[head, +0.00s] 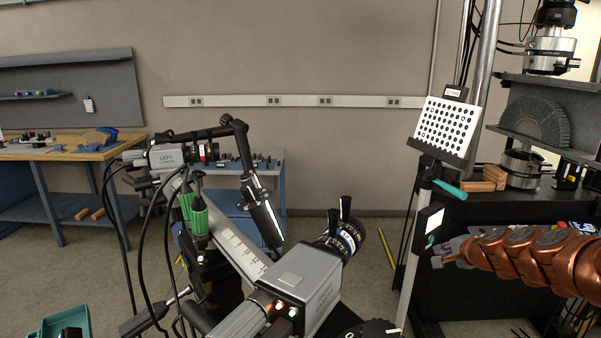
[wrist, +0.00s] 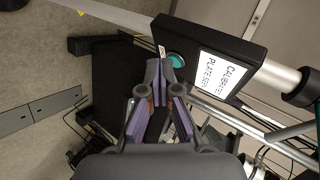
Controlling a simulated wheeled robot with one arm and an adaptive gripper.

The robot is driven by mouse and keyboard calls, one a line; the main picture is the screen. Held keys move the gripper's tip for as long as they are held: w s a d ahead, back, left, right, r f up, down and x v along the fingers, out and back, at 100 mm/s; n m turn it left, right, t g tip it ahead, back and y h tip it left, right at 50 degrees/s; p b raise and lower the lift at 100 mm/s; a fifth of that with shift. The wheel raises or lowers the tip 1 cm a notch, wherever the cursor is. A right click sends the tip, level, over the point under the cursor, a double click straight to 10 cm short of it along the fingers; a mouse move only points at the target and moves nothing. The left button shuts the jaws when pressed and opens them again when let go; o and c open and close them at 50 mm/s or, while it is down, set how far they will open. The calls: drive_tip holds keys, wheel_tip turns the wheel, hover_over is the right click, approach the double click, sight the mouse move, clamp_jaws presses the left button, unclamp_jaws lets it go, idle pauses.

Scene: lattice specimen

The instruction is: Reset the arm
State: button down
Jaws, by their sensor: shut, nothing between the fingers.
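My gripper (head: 443,252) is at the right in the head view, at the end of my copper-coloured arm, pointing left. In the wrist view my gripper (wrist: 160,72) has its fingertips together with nothing held. A small black box with a white label (head: 430,220) is on the stand just left of and above my gripper. In the wrist view this labelled box (wrist: 224,68) is close beyond the fingertips, at upper right. I cannot tell whether they touch. A teal knob (wrist: 176,60) shows beside the fingertips, partly hidden by them.
A dotted calibration plate (head: 446,130) tops the stand. Two cameras on a rail, one marked LEFT (head: 178,156) and a nearer grey one (head: 305,278), fill the middle. A test machine with a dark bench (head: 468,208) is behind my arm. A wooden workbench (head: 75,150) is far left.

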drive_tip(key=s+a+r+n+g+y, duration=0.1)
drive_tip(key=s+a+n+y, duration=0.15)
drive_tip(key=a, duration=0.55)
drive_tip(key=s+a+r+n+g+y, duration=0.1)
drive_tip(key=s+a+r+n+g, duration=0.15)
drive_tip(key=a, duration=0.45)
drive_tip(key=s+a+f+n+g, duration=0.25)
drive_tip(key=s+a+n, duration=0.25)
drive_tip(key=s+a, duration=0.55)
drive_tip(key=s+d+f+n+g+h, duration=0.1)
drive_tip(key=s+n+g+h, duration=0.1)
drive_tip(key=s, duration=1.3)
drive_tip(key=s+d+f+n+g+h, duration=0.1)
drive_tip(key=s+g, duration=0.4)
drive_tip(key=s, duration=1)
drive_tip(key=shift+d+f+n+h, duration=0.25)
drive_tip(key=shift+f+n+h, duration=0.55)
drive_tip(key=shift+h, duration=0.15)
